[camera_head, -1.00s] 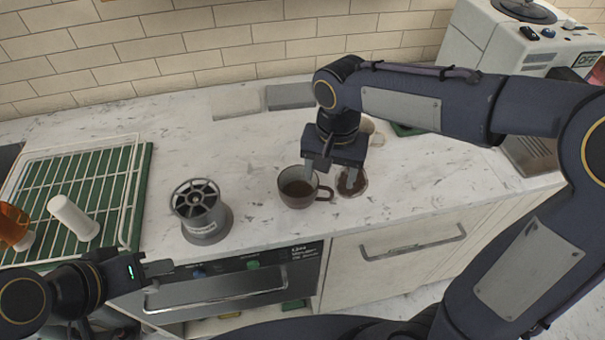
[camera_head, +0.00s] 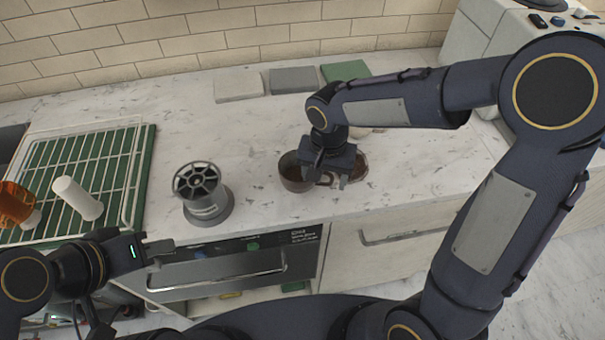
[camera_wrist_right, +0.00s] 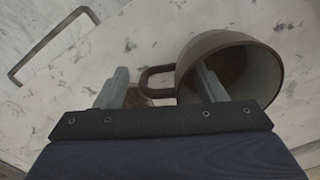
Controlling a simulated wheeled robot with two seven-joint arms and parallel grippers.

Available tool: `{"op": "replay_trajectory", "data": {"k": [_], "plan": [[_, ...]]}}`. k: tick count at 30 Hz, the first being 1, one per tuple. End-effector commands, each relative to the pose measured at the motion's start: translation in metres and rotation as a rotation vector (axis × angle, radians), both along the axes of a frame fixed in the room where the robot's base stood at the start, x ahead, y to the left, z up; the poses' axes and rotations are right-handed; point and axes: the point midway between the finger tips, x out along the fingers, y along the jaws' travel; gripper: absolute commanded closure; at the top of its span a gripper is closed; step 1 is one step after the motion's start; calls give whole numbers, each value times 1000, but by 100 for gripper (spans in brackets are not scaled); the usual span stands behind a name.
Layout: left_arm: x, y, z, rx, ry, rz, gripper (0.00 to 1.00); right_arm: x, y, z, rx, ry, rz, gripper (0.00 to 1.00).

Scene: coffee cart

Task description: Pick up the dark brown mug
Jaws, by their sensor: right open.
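The dark brown mug (camera_head: 293,178) stands upright on the counter, partly behind my right gripper (camera_head: 328,180) in the head view. In the right wrist view the mug (camera_wrist_right: 250,58) is at the upper right, its handle pointing left. My right gripper (camera_wrist_right: 160,85) is open there, with the handle between its two fingers. The right-hand finger overlaps the mug's opening; the other is beyond the handle. I cannot tell whether either finger touches the mug. My left gripper (camera_head: 158,252) is low at the left, away from the mug, and its finger gap is unclear.
A grey round-topped container (camera_head: 208,208) stands left of the mug. A green rack mat (camera_head: 148,165) holds a white cylinder (camera_head: 78,198) and an orange cup (camera_head: 14,203). A brown item (camera_head: 361,166) lies right of the gripper. Flat coloured slabs (camera_head: 293,80) lie at the back.

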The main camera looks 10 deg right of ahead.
Motion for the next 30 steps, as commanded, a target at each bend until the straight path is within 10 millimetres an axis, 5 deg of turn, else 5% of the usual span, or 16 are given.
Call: {"op": "replay_trajectory", "data": {"k": [15, 24, 30], "plan": [[0, 0, 0, 0, 0, 0, 66, 0, 0, 0, -1, 0, 0, 100], [0, 0, 0, 0, 0, 0, 66, -1, -1, 2, -4, 4, 0, 100], [0, 0, 0, 0, 0, 0, 66, 0, 0, 23, -2, -1, -1, 100]]}}
